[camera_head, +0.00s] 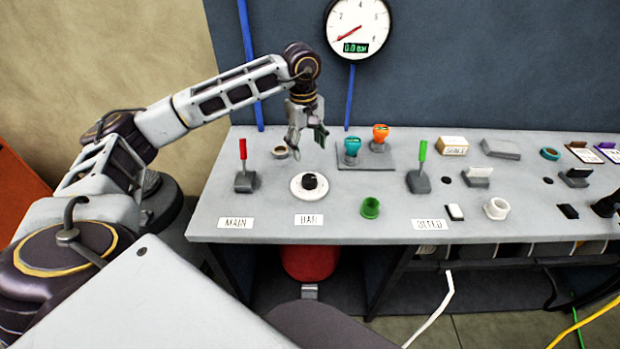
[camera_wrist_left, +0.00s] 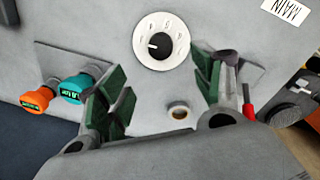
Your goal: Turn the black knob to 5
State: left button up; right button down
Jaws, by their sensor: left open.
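The black knob (camera_head: 309,181) sits on a round white dial (camera_head: 298,193) behind the BAR label (camera_head: 309,220). In the left wrist view the knob (camera_wrist_left: 159,45) shows at the upper middle, with a light mark on its left side and small numerals around the dial (camera_wrist_left: 163,61); I cannot read them for certain. My left gripper (camera_head: 308,141) hangs above and behind the knob, open and empty, apart from it. Its green-padded fingers (camera_wrist_left: 163,92) stand wide apart below the dial in the wrist view. My right gripper is not in view.
A red lever (camera_head: 243,152) stands left of the knob and a green lever (camera_head: 422,152) right. Teal (camera_head: 352,147) and orange (camera_head: 380,133) valves stand behind right. A wall gauge (camera_head: 358,20) reads 0.0.

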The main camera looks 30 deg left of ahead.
pick_arm(q)
jog(key=f, duration=0.1)
send_over(310, 179)
notch_tip(310, 179, down, 5)
jog(key=shift+s+a+f+p, duration=0.15)
jog(key=shift+p, duration=0.15)
notch_tip(310, 179, down, 6)
jog(key=shift+f+p, duration=0.1)
jog(key=shift+p, duration=0.2)
jog(key=shift+w+f, duration=0.2)
jog(key=shift+f, duration=0.3)
jog(key=c, duration=1)
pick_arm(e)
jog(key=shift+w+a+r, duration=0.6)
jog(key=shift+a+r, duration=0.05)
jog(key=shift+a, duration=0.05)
